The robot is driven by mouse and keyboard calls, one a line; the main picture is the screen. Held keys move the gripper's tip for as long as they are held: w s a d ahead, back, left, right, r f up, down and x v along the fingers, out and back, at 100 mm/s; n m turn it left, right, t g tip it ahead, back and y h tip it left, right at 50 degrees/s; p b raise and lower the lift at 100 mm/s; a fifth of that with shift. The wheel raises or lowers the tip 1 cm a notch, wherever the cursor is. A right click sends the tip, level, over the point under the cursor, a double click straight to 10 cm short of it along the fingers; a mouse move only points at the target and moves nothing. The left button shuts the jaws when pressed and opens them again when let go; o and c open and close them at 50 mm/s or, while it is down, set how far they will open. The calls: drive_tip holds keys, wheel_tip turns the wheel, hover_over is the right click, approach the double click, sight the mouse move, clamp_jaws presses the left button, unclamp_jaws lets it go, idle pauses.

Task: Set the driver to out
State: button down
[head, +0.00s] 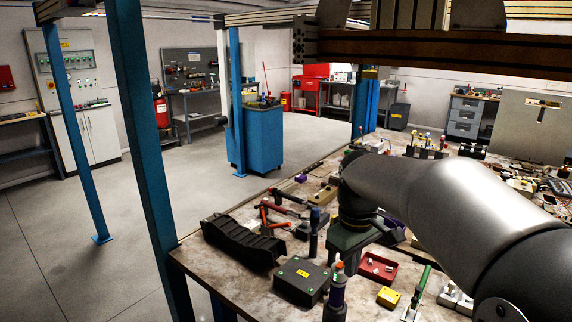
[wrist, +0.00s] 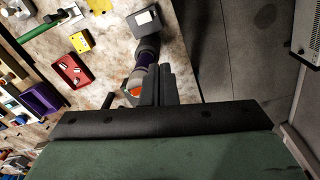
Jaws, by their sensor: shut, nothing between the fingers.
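An upright dark cylindrical tool (head: 336,290) with a purple band and an orange-and-white top stands at the front of the bench; it looks like the driver. It also shows in the wrist view (wrist: 146,58), partly covered by my fingers. Any in/out marking on it is too small to read. My gripper (wrist: 160,82) is shut and empty, with its fingertips beside or over the tool in the wrist view; I cannot tell whether they touch it. In the head view my green gripper body (head: 351,240) is behind the tool, and its fingertips are hard to make out.
A black box (head: 302,281) sits left of the tool, with a blue-handled screwdriver (head: 314,230) and a black ribbed tray (head: 240,243) behind it. A red tray (head: 378,267), a yellow block (head: 388,297) and a green-handled tool (head: 418,290) lie to the right. The bench is crowded.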

drive_tip(key=s+f+m, duration=0.3)
drive_tip(key=s+f, duration=0.2)
drive_tip(key=s, duration=0.5)
drive_tip(key=s+f+m, duration=0.4)
drive_tip(key=s, duration=0.6)
drive_tip(key=shift+d+f+t, duration=0.2)
drive_tip(key=shift+f+t, duration=0.1)
drive_tip(key=shift+f, duration=0.1)
wheel_tip(320, 180, up, 18)
drive_tip(key=n+t+y+b, duration=0.1)
drive_tip(key=n+y+b, duration=0.25)
drive_tip(key=n, duration=0.65)
hover_over(338, 265)
drive_tip(key=s+d, duration=0.3)
drive_tip(key=shift+w+r+h+b, duration=0.35)
drive_tip(key=shift+w+r, duration=0.05)
drive_tip(key=shift+r, duration=0.05)
drive_tip(key=x, duration=0.4)
drive_tip(key=p+x, duration=0.1)
drive_tip(key=x, duration=0.4)
drive_tip(key=d+x, duration=0.1)
drive_tip(key=x, duration=0.4)
drive_tip(key=shift+s+f+p, duration=0.15)
drive_tip(key=shift+s+p, duration=0.2)
